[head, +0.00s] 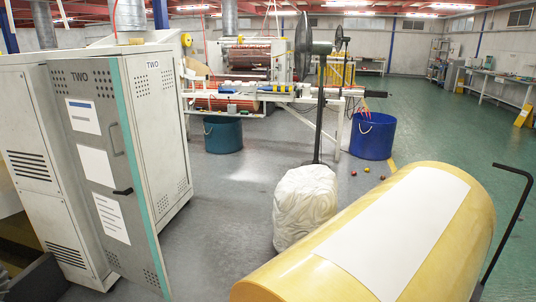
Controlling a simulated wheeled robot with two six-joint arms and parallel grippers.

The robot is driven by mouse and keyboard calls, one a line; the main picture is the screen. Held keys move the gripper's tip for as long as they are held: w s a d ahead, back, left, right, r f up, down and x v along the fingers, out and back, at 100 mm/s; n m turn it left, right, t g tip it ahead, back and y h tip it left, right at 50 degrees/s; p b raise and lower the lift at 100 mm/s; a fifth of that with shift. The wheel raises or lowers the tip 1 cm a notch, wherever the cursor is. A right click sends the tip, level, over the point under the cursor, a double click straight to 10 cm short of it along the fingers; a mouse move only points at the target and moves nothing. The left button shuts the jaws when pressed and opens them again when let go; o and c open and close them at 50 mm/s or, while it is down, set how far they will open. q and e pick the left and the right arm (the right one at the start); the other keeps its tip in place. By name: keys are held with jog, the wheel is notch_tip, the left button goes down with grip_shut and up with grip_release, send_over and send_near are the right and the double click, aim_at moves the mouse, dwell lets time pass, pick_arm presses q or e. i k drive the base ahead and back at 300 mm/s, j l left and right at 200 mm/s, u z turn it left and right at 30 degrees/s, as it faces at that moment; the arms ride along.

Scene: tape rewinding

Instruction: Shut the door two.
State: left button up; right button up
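Door two (98,165) is a tall grey panel marked TWO, with a teal edge strip, posted sheets and a dark handle (123,192) on its right side. It appears swung out from the white cabinet (160,130), in front of part of it. The gap and the hinge line are hidden, so I cannot tell how wide it stands. A second TWO label shows on the cabinet's right part. Neither of my grippers is in view.
A large yellow roll (460,215) with a white sheet fills the lower right. A wrapped white bundle (304,205) stands beside it, below a black fan (303,45). Grey floor (225,225) between cabinet and bundle is clear. Teal (222,134) and blue (373,136) tubs stand farther back.

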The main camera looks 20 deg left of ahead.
aim_at(92, 95)
jog(key=j+u, duration=0.1)
jog(key=u, duration=1.6)
